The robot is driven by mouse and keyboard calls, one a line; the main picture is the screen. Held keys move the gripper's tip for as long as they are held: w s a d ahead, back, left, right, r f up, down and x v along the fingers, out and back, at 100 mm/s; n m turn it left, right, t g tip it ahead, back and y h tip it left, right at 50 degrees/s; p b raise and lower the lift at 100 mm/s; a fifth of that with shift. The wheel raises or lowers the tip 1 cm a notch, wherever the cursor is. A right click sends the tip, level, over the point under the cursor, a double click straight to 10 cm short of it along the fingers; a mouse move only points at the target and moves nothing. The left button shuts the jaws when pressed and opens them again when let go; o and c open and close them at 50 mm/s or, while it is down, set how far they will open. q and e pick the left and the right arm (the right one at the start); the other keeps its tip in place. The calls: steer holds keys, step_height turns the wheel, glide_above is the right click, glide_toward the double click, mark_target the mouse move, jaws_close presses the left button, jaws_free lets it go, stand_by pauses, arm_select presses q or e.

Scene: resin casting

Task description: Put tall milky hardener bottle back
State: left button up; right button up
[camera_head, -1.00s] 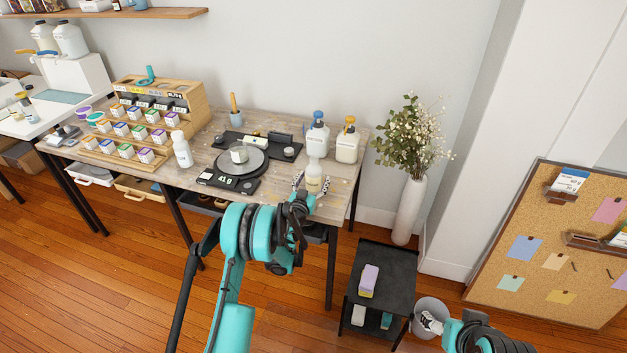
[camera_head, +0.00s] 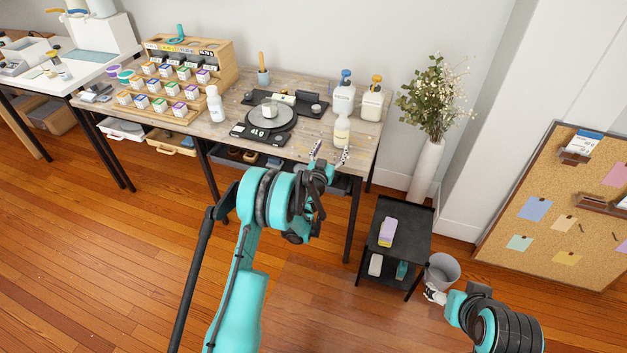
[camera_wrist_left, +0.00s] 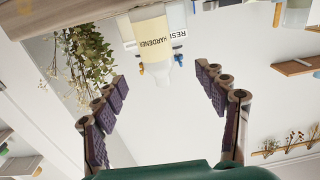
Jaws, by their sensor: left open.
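A milky bottle with a pale yellowish body and white cap (camera_head: 342,130) stands upright on the table, in front of a blue-topped pump bottle (camera_head: 343,99). In the left wrist view the same bottle (camera_wrist_left: 151,32) appears upside down, and its label reads HARDENER. My left gripper (camera_head: 331,154) is open and empty at the table's front edge, just in front of the bottle. In the left wrist view its fingers are spread wide, with the bottle beyond them. My right gripper (camera_head: 433,295) is low by the grey bin; its jaws are too small to judge.
A yellow-topped pump bottle (camera_head: 372,103) stands at the table's back right. A black scale (camera_head: 264,127) lies left of the hardener, and another white bottle (camera_head: 215,104) stands farther left near the wooden rack (camera_head: 205,59). A black side table (camera_head: 410,218) and grey bin (camera_head: 443,269) stand at right.

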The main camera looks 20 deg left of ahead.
arm_select(q)
steer(key=s+a+r+n+g+y, duration=0.1)
steer(key=s+a+r+y, duration=0.15)
steer(key=r, duration=0.45)
steer(key=s+a+r+n+y, duration=0.2)
steer(key=s+r, duration=0.2)
steer(key=r, duration=0.4)
steer(key=s+a+r+g, duration=0.2)
steer(key=s+r+g, duration=0.15)
steer(key=s, duration=0.65)
steer(key=s+d+f+m+g+h, duration=0.1)
steer(key=s+d+f+g, duration=0.1)
steer(key=s, duration=0.8)
steer(key=s+d+f+m+g+h, duration=0.1)
steer(key=s+d+f+g, duration=0.1)
steer(key=s, duration=0.9)
steer(key=s+d+f+g+h, duration=0.2)
steer(key=s+d+f, duration=0.2)
steer(key=s, duration=0.6)
steer(key=shift+s+d+f+m, duration=0.15)
steer(key=shift+d+f+m, duration=0.2)
steer(key=shift+d, duration=0.45)
steer(key=shift+r+g, duration=0.1)
steer(key=shift+g, duration=0.15)
